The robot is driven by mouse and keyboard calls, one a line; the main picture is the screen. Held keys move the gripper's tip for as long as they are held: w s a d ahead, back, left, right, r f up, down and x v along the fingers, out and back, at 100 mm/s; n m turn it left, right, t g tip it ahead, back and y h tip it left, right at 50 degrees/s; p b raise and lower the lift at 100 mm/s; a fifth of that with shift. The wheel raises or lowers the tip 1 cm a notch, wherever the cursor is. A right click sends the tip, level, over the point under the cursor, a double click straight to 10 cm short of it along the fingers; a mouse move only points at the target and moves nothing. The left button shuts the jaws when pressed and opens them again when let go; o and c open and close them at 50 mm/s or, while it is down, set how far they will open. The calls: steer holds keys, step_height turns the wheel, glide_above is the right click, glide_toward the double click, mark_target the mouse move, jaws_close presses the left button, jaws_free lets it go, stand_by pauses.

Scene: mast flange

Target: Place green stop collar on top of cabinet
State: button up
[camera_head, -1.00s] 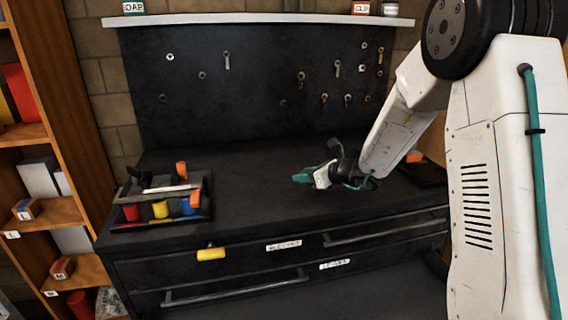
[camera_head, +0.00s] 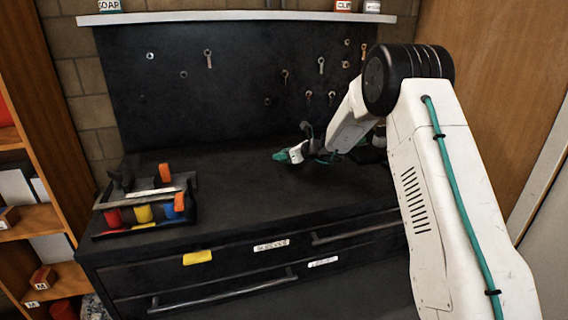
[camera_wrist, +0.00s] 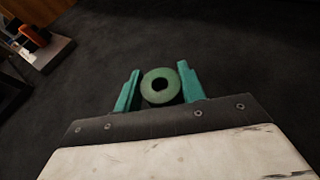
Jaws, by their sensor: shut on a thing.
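The green stop collar (camera_wrist: 161,86) is a ring with a dark central hole, seen in the wrist view between the two teal fingers of my gripper (camera_wrist: 160,90). My gripper is shut on it. In the head view my gripper (camera_head: 281,156) is over the black top of the cabinet (camera_head: 245,190), right of its middle. The collar cannot be made out in the head view. I cannot tell how high the collar is above the cabinet top.
A black tool caddy (camera_head: 145,205) with red, yellow and blue items stands on the cabinet's left end. A black pegboard (camera_head: 235,80) with hanging hardware rises behind. A wooden shelf (camera_head: 45,150) is at left. The middle of the cabinet top is clear.

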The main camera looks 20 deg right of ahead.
mark_target(284, 168)
steer(key=shift+s+f, duration=0.1)
steer(key=shift+f, duration=1.55)
steer(key=o, duration=1)
steer(key=shift+f, duration=0.15)
